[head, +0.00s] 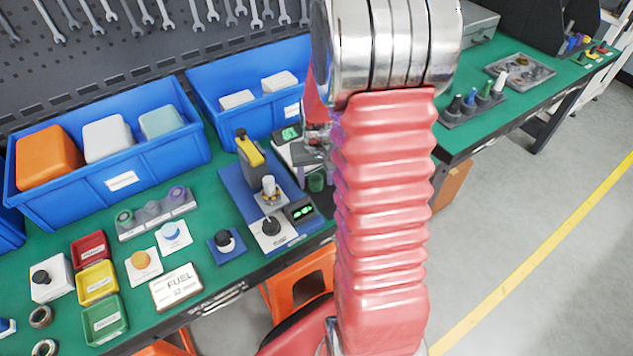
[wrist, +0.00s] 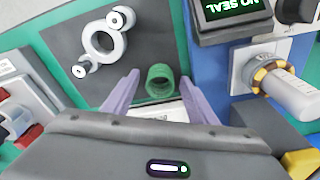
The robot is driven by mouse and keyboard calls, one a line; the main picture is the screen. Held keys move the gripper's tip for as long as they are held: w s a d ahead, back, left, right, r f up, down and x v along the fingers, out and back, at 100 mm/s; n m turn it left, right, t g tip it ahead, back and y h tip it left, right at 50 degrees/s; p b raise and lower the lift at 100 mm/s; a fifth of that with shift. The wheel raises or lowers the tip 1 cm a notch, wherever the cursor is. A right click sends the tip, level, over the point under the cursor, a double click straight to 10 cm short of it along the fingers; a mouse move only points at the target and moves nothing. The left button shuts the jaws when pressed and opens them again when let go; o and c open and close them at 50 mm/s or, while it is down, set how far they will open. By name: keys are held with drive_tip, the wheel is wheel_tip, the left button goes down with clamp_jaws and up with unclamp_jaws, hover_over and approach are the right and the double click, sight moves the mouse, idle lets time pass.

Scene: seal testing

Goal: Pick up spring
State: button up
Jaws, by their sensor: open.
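The spring is a short green coil (wrist: 160,79) in the wrist view, standing on a dark panel with its open end showing. It also shows in the head view as a small green ring (head: 316,182), beside the test station and partly hidden by my arm. My gripper (wrist: 156,88) is open, its two lilac fingers on either side of the spring in the picture. Nothing is held. I cannot tell whether either finger touches the spring.
The blue test station (head: 284,232) with a NO SEAL display (wrist: 229,8) stands close beside the spring. A grey flanged ring part (wrist: 104,40) lies on the dark panel. Blue bins (head: 110,172) stand behind. Small trays (head: 98,284) sit at the left.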

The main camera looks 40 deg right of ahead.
drive_tip(key=shift+c, duration=0.2)
drive_tip(key=c, duration=1.1)
drive_tip(key=shift+r, duration=0.15)
wheel_tip(320, 180, up, 10)
drive_tip(key=shift+f, duration=0.1)
drive_tip(key=shift+s, duration=0.1)
idle(0.6)
